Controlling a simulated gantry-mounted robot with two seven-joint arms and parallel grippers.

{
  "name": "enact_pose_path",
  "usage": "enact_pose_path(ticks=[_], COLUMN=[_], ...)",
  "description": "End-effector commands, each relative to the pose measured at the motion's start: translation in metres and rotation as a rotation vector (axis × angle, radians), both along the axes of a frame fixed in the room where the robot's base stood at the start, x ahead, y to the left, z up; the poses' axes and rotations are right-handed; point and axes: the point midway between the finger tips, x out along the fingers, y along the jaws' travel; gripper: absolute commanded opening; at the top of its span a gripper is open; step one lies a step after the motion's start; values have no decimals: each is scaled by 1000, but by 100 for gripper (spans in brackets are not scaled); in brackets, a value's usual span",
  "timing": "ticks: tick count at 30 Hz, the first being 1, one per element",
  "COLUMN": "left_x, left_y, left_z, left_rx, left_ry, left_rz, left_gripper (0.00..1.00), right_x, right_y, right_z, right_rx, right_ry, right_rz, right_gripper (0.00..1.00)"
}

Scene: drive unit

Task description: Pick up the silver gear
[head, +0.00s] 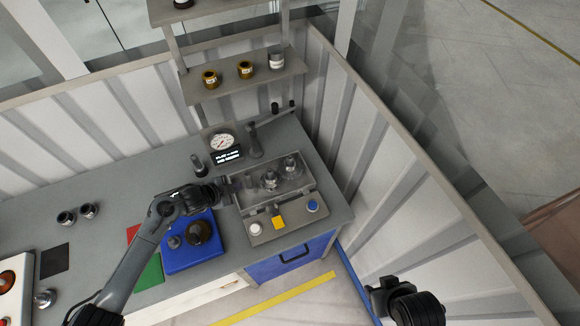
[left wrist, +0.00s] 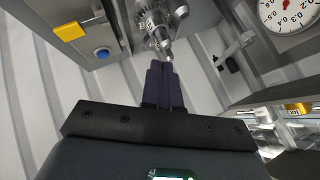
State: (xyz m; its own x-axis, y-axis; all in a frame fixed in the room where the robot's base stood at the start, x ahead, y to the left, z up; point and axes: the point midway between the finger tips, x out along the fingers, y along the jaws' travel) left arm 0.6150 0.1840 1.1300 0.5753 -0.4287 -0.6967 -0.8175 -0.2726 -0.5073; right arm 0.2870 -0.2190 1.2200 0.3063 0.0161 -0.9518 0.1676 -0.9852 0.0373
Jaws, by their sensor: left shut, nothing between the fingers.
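Two silver gear-like parts stand on shafts in the open grey housing (head: 290,192): a nearer one (head: 270,180) and a farther one (head: 291,165). My left gripper (head: 230,188) is at the housing's left side, shut and empty, to the left of the nearer part. In the left wrist view a toothed silver gear (left wrist: 153,22) on a shaft is just beyond my shut fingertips (left wrist: 166,68); I cannot tell whether they touch the shaft. My right gripper (head: 382,297) is at the lower right, away from the bench; its jaws are unclear.
A panel with a yellow block (head: 278,222) and a blue button (head: 312,206) is in front of the housing. A gauge (head: 221,141) stands behind. A blue tray (head: 185,262) with dark parts lies under my left arm. A shelf (head: 240,84) is above the bench.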

Motion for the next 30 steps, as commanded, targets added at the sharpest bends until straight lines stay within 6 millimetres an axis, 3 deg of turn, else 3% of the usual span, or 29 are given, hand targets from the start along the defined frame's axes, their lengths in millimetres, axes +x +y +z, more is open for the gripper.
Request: enact_pose_path(ticks=[2,18,30], left_x=[0,0,0], left_y=[0,0,0], left_z=[0,0,0], left_rx=[0,0,-30], left_ry=[0,0,21], left_rz=[0,0,34], left_gripper=[2,82,82], right_x=[0,0,0], right_y=[0,2,0], right_z=[0,0,0], right_rx=[2,8,1], right_ry=[0,0,0], right_rz=[-2,-5,-1], right_gripper=[43,43,43])
